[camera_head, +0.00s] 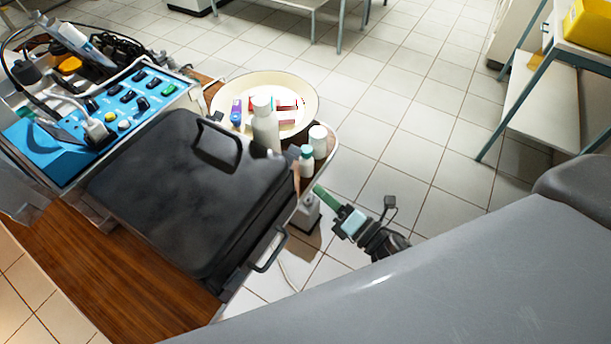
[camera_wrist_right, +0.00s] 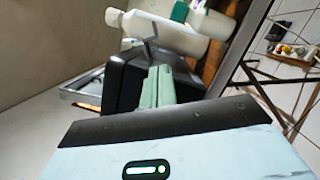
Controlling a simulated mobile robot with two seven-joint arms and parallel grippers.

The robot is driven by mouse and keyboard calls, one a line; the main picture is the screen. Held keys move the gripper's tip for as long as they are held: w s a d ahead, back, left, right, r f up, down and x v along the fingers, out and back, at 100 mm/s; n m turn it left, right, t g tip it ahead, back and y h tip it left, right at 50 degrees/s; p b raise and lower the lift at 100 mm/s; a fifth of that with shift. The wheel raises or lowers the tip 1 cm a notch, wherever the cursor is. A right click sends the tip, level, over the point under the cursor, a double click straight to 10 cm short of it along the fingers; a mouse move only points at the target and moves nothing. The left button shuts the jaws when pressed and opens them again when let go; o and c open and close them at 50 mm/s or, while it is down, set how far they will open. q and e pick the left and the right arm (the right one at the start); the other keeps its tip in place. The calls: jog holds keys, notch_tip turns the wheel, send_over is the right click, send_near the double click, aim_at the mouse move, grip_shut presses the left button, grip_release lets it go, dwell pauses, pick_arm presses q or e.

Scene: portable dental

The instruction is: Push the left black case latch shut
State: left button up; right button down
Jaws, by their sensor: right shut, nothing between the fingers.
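The black case (camera_head: 190,190) lies closed on the wooden cart, with a dark handle (camera_head: 215,142) on its lid. A loop handle (camera_head: 268,250) sticks out at its front right side. The left latch is not clearly distinguishable in either view. My right gripper (camera_head: 320,191) is beside the right edge of the case, its green fingers together and empty. In the right wrist view, the shut fingers (camera_wrist_right: 157,86) point toward the dark case body (camera_wrist_right: 123,82), overlapping part of it; I cannot tell whether they touch. My left gripper is not in view.
A round tray (camera_head: 226,91) with small items stands behind the case. A white bottle (camera_head: 265,128) and smaller bottles (camera_head: 318,142) stand near its right corner, close to my right gripper. A blue control unit (camera_head: 135,98) is at left. Open tiled floor lies to the right.

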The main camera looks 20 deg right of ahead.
jog(key=p+x, duration=0.1)
jog(key=x, duration=0.7)
jog(key=shift+w+a, duration=0.15)
jog(key=shift+w, duration=0.2)
jog(key=shift+w+a, duration=0.2)
jog(key=shift+w, duration=0.2)
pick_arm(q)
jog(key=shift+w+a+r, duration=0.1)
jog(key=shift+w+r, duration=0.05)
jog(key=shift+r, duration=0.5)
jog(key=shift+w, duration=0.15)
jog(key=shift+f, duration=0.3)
pick_arm(e)
jog(key=shift+r+n, duration=0.1)
jog(key=shift+n, duration=0.3)
pick_arm(q)
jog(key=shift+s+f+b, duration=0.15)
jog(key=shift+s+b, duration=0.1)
jog(key=shift+b, duration=0.1)
